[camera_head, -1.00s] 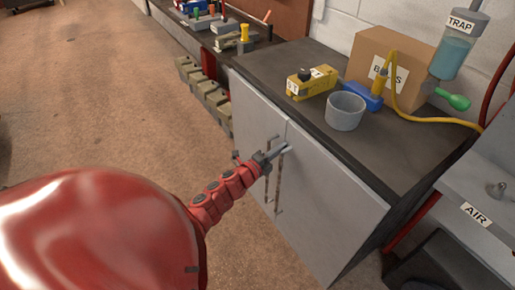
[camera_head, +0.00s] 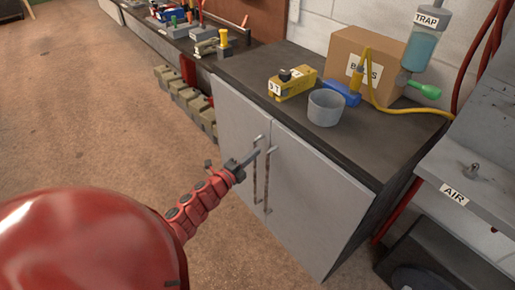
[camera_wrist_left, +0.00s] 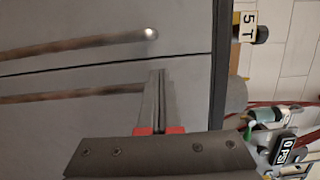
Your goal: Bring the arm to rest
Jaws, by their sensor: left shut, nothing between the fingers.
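My left arm (camera_head: 195,203) is red and reaches in from the lower left in the head view. Its gripper (camera_head: 251,156) is shut and empty, in front of the grey cabinet doors (camera_head: 305,195) and close to their two upright handles (camera_head: 267,180). In the left wrist view the closed fingers (camera_wrist_left: 157,90) point at the doors, with their tips near the end of one handle. I cannot tell whether they touch it. My right gripper is not in view.
The dark cabinet top (camera_head: 250,75) carries a grey cup (camera_head: 325,107), a yellow block (camera_head: 292,83) and a cardboard box (camera_head: 352,62). A grey AIR unit (camera_head: 470,165) stands at the right. Green-grey bins (camera_head: 185,95) line the back. The floor (camera_head: 90,120) at the left is clear.

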